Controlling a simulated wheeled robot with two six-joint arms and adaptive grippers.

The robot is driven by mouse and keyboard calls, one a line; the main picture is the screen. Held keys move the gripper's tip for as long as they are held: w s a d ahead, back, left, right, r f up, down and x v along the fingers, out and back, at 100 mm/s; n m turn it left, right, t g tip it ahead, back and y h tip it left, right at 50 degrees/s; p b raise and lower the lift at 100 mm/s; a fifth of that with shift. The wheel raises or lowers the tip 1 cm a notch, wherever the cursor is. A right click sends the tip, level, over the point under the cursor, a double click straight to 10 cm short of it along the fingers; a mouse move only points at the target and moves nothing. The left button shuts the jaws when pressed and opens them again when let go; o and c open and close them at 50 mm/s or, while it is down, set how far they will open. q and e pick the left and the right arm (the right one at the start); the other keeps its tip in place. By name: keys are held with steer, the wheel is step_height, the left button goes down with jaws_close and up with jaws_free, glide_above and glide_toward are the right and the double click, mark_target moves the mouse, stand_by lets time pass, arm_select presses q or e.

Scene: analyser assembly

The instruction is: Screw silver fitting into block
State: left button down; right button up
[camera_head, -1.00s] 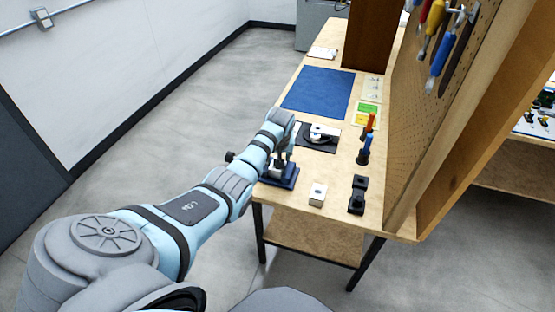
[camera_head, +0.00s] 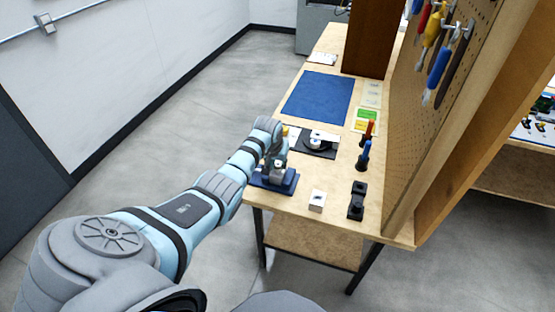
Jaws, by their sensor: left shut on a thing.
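My left arm reaches in from the left. Its gripper (camera_head: 277,163) points down over a blue fixture (camera_head: 288,185) at the near left corner of the bench. The gripper is shut on a small light piece that looks like the silver fitting. The fingers and wrist cover most of it. I cannot tell whether it touches or sits in a block on the fixture. A small white block (camera_head: 317,198) with a dark mark on top stands on the bench right of the fixture. My right gripper is out of view.
Behind the gripper is a dark plate with a round part (camera_head: 318,145). Screwdrivers (camera_head: 364,153) and black blocks (camera_head: 357,200) stand to the right, near the pegboard (camera_head: 425,135). A blue mat (camera_head: 318,97) lies clear farther back.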

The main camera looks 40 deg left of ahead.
arm_select(q)
steer(key=shift+a+m+h, duration=0.1)
steer(key=shift+m+h, duration=0.3)
steer(key=shift+m, duration=0.6)
steer(key=shift+f+m+b, duration=0.15)
steer(key=shift+m+b, duration=0.35)
steer(key=shift+m, duration=0.2)
steer(key=shift+m+h, duration=0.3)
steer(key=shift+h, duration=0.1)
steer(key=m+h+b, duration=0.1)
steer(key=m+b, duration=0.1)
steer(key=shift+a+f+m+b, duration=0.1)
steer(key=shift+f+m+b, duration=0.05)
steer(key=shift+m+b, duration=0.7)
steer(key=shift+m, duration=0.05)
steer(key=shift+r, duration=0.25)
